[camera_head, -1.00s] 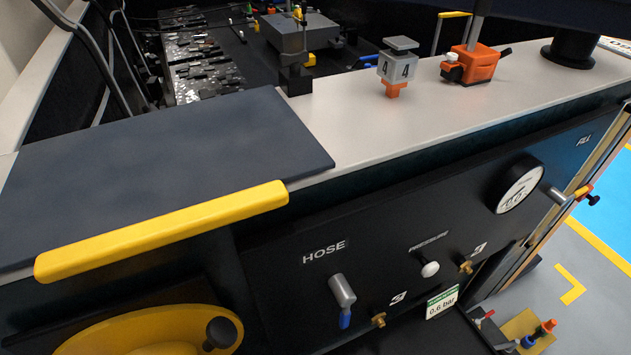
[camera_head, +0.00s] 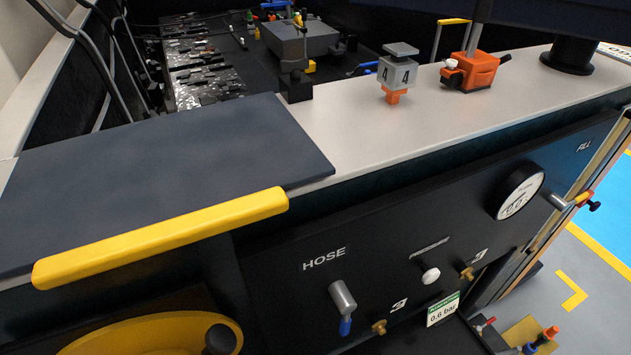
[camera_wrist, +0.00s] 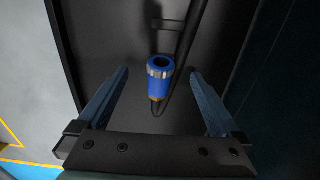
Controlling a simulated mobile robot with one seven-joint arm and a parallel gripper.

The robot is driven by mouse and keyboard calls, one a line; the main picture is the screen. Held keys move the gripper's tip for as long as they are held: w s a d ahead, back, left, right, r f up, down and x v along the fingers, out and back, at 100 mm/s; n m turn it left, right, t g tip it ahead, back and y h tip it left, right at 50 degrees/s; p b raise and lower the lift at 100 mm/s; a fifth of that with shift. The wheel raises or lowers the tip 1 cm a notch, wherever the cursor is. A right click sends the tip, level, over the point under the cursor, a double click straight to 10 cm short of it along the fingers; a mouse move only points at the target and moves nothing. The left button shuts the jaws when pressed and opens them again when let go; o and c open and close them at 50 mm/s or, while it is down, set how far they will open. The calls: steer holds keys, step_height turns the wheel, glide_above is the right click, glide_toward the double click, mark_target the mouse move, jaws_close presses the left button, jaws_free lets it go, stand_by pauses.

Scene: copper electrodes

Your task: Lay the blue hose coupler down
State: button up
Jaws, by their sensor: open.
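In the wrist view, the blue hose coupler (camera_wrist: 161,78) stands or lies between the fingers of my gripper (camera_wrist: 158,100), with a silvery ring and a brass-coloured end. Its open end faces the camera. My gripper is open, with a clear gap on each side of the coupler. The coupler is over a dark panel or tray surface (camera_wrist: 110,40); I cannot tell whether it touches it. A thin dark hose or cable runs beside it. My gripper does not show in the head view.
In the head view, a dark panel carries a gauge (camera_head: 520,194), a HOSE fitting with a blue tip (camera_head: 343,300) and brass fittings. A yellow handle (camera_head: 160,238) edges a dark lid (camera_head: 150,170). An orange device (camera_head: 475,70) and a numbered grey block (camera_head: 397,73) stand on the pale ledge.

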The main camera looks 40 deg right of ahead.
step_height(320, 180, up, 7)
steer(key=p, duration=0.7)
steer(key=shift+r, duration=0.1)
stand_by(0.5)
